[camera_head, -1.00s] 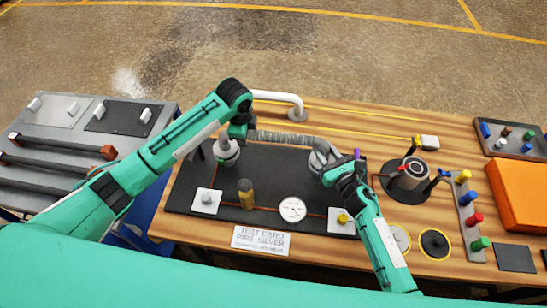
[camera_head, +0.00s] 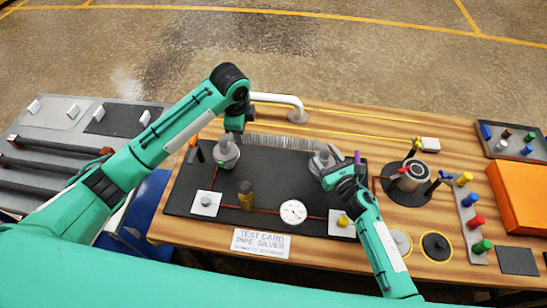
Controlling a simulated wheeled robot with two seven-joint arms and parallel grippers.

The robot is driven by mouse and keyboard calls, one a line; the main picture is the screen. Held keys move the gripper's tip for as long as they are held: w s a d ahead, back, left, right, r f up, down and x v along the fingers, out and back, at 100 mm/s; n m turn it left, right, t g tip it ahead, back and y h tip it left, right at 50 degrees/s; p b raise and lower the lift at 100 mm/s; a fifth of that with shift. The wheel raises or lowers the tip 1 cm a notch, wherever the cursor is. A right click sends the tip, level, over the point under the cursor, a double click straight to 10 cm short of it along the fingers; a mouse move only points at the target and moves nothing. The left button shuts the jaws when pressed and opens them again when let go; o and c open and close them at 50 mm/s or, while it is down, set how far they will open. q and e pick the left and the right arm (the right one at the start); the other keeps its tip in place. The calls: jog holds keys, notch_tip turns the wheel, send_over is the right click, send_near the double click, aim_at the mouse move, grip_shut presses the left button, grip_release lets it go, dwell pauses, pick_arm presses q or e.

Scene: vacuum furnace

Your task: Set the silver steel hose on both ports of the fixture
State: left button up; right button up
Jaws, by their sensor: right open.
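The silver steel hose (camera_head: 280,143) is a ribbed tube lying across the back of the dark fixture board (camera_head: 272,168). Its left end runs to a round grey-white port fitting (camera_head: 227,153), and its right end meets a similar grey fitting (camera_head: 322,158). Whether either end is seated cannot be told. My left gripper (camera_head: 236,127) points down just above the left fitting, partly hidden by its own arm; its jaws cannot be made out. My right gripper (camera_head: 328,172) is open at the right fitting, close in front of it.
The board carries a gauge (camera_head: 293,212), a brass cylinder (camera_head: 246,194) and white square pads. A white pipe (camera_head: 275,98) stands behind. A dark round device (camera_head: 407,180), coloured knobs and an orange box (camera_head: 522,195) fill the right. A label card (camera_head: 261,242) lies in front.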

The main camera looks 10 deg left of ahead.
jog(key=shift+s, duration=0.1)
pick_arm(q)
jog(key=r, duration=0.2)
jog(key=s+r, duration=0.1)
jog(key=r, duration=0.2)
jog(key=shift+s+r, duration=0.1)
jog(key=shift+r, duration=0.15)
pick_arm(e)
jog(key=v, duration=1.2)
jog(key=shift+f, duration=0.1)
